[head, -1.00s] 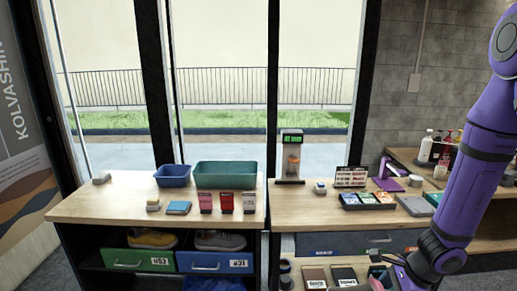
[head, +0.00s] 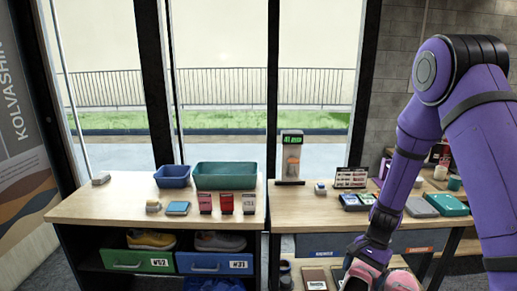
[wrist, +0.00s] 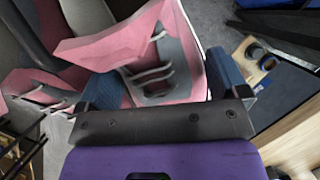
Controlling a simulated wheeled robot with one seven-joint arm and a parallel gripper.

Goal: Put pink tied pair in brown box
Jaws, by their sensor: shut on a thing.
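The pink tied pair (head: 403,281) is pink and grey sneakers, hanging at my gripper low in the head view. In the wrist view the pair (wrist: 185,52) fills the space between and beyond my gripper's (wrist: 158,88) two blue-padded fingers, which are shut on it. The laces and knot cannot be made out clearly.
The left counter (head: 100,205) holds a blue bin (head: 172,176), a green bin (head: 225,175) and several upright cards. Below it are a green drawer (head: 140,261) and a blue drawer (head: 214,263). Rolls of tape (wrist: 262,56) show in the wrist view.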

